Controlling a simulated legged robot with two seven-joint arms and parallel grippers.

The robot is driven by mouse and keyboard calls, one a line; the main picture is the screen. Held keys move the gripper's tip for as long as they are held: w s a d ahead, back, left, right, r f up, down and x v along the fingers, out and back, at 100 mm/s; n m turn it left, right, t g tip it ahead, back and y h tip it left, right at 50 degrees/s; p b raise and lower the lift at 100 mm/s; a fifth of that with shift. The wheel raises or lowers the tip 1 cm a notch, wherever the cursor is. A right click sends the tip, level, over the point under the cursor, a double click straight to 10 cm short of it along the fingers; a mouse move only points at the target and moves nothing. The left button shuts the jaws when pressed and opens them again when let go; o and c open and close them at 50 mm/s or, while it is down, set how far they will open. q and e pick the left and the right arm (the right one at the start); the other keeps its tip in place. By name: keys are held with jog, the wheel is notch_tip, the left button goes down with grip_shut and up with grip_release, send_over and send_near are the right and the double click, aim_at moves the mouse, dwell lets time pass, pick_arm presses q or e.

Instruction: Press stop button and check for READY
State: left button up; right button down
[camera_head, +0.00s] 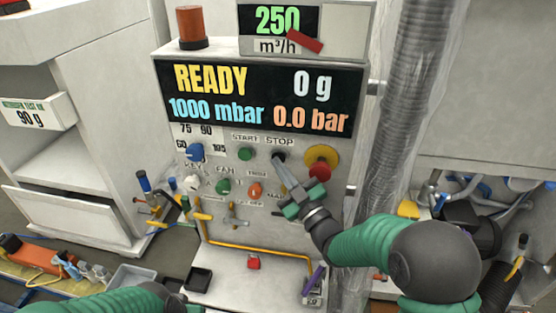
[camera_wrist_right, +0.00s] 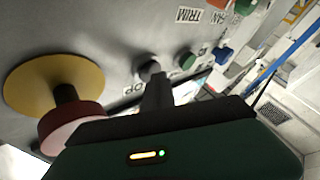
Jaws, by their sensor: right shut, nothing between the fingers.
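The control panel (camera_head: 225,170) stands upright ahead of me. Its display (camera_head: 260,95) reads READY, 0 g, 1000 mbar and 0.0 bar. The dark stop button (camera_head: 278,155) sits under the STOP label, right of the green start button (camera_head: 245,154). My right gripper (camera_head: 280,166) is shut and empty, its fingertips at the stop button. In the right wrist view the fingertips (camera_wrist_right: 154,86) overlap the lower edge of the stop button (camera_wrist_right: 149,69); I cannot tell if it is pressed in. My left gripper is out of view; only part of my left arm shows.
A red mushroom knob on a yellow disc (camera_head: 322,158) is close right of my right gripper. Knobs, valves and a yellow pipe (camera_head: 255,247) lie below. A ribbed hose (camera_head: 405,90) hangs at right. A red lamp (camera_head: 192,28) tops the panel.

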dwell(0.4)
jog(key=shift+s+a+b, duration=0.15)
jog(key=shift+s+b, duration=0.2)
jog(key=shift+s, duration=0.45)
jog(key=shift+s+a+b, duration=0.25)
jog(key=shift+s+b, duration=0.1)
jog(key=shift+s, duration=0.9)
jog(key=shift+s+a+b, duration=0.25)
jog(key=shift+s+b, duration=0.05)
jog(key=shift+s, duration=0.9)
